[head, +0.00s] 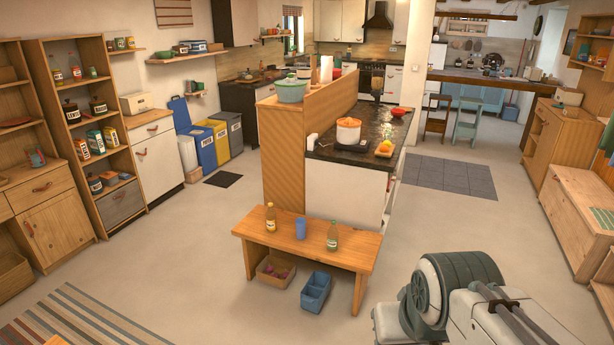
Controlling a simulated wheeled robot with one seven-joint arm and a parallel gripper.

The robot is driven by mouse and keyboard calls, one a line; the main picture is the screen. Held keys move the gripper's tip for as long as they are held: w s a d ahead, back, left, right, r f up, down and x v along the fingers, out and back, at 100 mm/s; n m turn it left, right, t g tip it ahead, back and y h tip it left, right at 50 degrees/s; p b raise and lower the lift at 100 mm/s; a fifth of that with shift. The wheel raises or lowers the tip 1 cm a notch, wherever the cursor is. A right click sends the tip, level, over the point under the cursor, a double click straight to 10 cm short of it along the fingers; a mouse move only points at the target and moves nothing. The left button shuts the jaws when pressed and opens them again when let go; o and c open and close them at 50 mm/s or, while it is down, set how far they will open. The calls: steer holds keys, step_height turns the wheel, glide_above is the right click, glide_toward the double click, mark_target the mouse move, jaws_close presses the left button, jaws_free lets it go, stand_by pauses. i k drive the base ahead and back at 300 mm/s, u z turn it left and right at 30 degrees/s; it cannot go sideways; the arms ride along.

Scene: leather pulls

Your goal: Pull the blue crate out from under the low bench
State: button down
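The blue crate (316,291) sits on the floor under the right half of the low wooden bench (280,240). Its near end reaches out past the bench's front edge, and it looks empty. A tan crate (268,273) with dark reddish things in it stands to its left under the bench, with a small gap between them. On the bench top stand a yellow bottle (270,217), a blue cup (300,229) and a greenish bottle (332,236). Part of my arm shows at the lower right, apart from the bench. My gripper is not in view.
The floor in front of the bench is clear. A striped rug (85,318) lies at the lower left. Wooden cabinets (580,215) line the right side.

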mark_target(313, 294)
steer(key=i, duration=2.3)
steer(key=z, duration=2.7)
steer(key=k, duration=1.35)
steer(key=u, duration=2.45)
